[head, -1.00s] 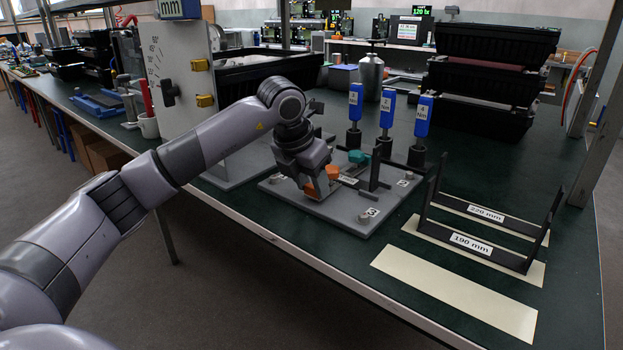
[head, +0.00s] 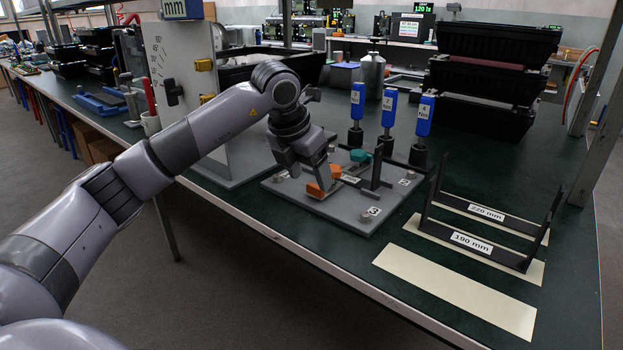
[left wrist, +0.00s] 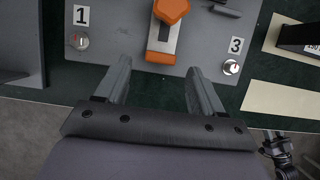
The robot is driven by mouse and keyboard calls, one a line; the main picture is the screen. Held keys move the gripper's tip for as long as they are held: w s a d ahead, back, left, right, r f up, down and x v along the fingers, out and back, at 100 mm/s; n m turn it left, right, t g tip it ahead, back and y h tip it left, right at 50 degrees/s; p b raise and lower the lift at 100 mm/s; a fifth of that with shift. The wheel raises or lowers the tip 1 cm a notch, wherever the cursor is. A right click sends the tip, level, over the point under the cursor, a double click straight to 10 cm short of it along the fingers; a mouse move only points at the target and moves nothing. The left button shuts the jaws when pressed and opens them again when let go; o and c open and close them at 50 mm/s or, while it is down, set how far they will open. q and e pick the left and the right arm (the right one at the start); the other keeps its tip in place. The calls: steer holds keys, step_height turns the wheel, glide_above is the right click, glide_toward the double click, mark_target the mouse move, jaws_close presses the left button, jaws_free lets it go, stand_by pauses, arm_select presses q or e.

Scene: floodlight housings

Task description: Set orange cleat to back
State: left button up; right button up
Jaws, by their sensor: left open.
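The orange cleat (head: 318,190) is on the grey plate (head: 350,218), near its front edge, with a second orange part showing just behind it. In the left wrist view the orange cleat's knob (left wrist: 172,10) is at the top edge, partly cut off, above an orange-edged slotted base (left wrist: 162,46). My left gripper (head: 318,180) is open and empty. In the left wrist view its two fingers (left wrist: 160,78) are spread apart on the near side of the cleat, not around it. My right gripper is not seen.
A teal cleat (head: 360,156) is farther back on the plate, beside dark upright posts. Several blue-handled torque tools (head: 388,108) stand behind. Black brackets (head: 470,242) and a bare cream strip (head: 455,290) lie to the right. A white panel (head: 180,75) stands at left.

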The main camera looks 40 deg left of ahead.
arm_select(q)
steer(key=v, duration=0.4)
steer(key=shift+s+r, duration=0.1)
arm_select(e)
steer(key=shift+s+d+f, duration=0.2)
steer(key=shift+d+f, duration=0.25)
